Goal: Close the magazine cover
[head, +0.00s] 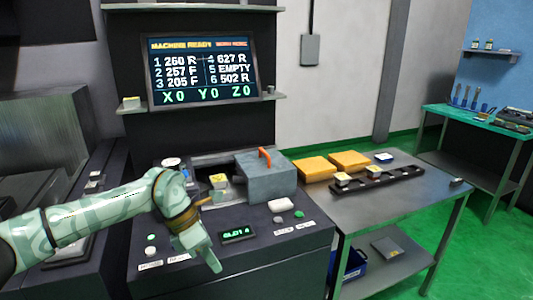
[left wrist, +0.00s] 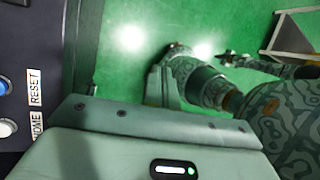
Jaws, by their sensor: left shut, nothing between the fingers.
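The magazine cover (head: 266,180) is a blue-grey box with an orange handle (head: 265,157) on top. It sits on the right part of the dark console in the head view. The magazine opening (head: 205,165) shows to its left, uncovered, with a yellow-topped piece (head: 218,182) in it. My left gripper (head: 214,266) is shut and empty, pointing down in front of the console, left of the cover and apart from it. The left wrist view shows the console edge and the floor, not the cover. I cannot make out my right gripper.
A small display (head: 238,234) and buttons line the console front. A steel table (head: 400,210) at the right holds yellow blocks (head: 350,160) and a black rack (head: 378,184). A screen (head: 203,70) stands behind. RESET and HOME labels (left wrist: 36,88) show in the left wrist view.

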